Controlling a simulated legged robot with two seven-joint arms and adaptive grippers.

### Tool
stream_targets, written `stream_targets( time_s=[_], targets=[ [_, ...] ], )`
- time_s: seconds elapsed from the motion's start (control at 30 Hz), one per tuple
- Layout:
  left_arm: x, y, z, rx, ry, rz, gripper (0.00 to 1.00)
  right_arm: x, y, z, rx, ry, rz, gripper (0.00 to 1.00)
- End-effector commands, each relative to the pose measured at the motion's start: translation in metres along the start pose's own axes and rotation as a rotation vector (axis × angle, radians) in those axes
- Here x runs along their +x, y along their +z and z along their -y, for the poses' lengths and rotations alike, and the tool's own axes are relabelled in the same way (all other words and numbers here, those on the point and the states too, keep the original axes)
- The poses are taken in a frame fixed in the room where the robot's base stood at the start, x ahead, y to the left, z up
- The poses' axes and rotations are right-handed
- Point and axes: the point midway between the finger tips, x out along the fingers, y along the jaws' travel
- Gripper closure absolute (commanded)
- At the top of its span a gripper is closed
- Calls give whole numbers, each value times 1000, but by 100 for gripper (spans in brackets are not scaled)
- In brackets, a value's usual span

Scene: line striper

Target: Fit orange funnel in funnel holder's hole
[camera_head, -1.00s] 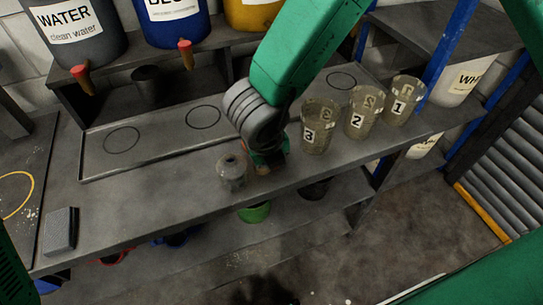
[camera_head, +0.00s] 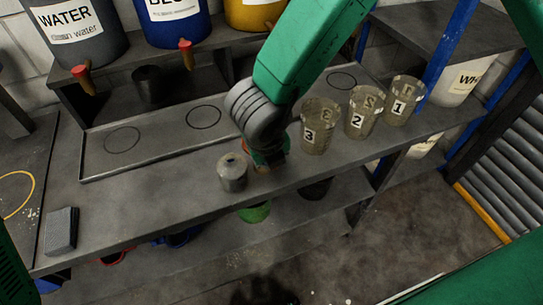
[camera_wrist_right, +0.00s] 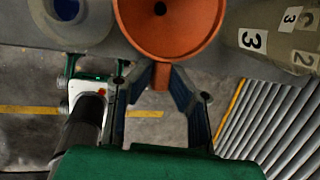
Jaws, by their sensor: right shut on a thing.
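The orange funnel (camera_wrist_right: 170,25) is at the top middle of the right wrist view, seen into its wide mouth with a dark hole at the bottom. My right gripper (camera_wrist_right: 156,72) is shut on the funnel's orange tab (camera_wrist_right: 160,76). In the head view the right gripper (camera_head: 268,158) is over the front of the bench, and my arm hides most of the funnel. A squat grey vessel (camera_head: 232,174) stands just left of the gripper. The right wrist view shows its round top (camera_wrist_right: 68,8) with a bluish centre; I cannot tell if it is the funnel holder.
Clear numbered cups (camera_head: 320,126) stand right of the gripper. A shallow tray (camera_head: 163,137) with drawn circles lies behind. A grey block (camera_head: 61,231) stands at the left. Water (camera_head: 72,35), blue and yellow containers line the back.

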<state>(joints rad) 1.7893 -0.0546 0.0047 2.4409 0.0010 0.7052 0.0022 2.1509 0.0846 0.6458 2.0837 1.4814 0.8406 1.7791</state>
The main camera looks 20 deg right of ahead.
Motion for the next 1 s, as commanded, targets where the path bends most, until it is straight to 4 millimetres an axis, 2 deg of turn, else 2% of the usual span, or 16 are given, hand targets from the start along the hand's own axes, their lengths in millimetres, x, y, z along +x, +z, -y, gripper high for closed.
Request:
stream_targets(
  time_s=[0.6,1.0],
  targets=[
    [15,1,0,0,0,0,16,19,-5,-4,1,-1,0,100],
    [12,1,0,0,0,0,16,17,-5,-4,5,17,-2,100]
  ],
)
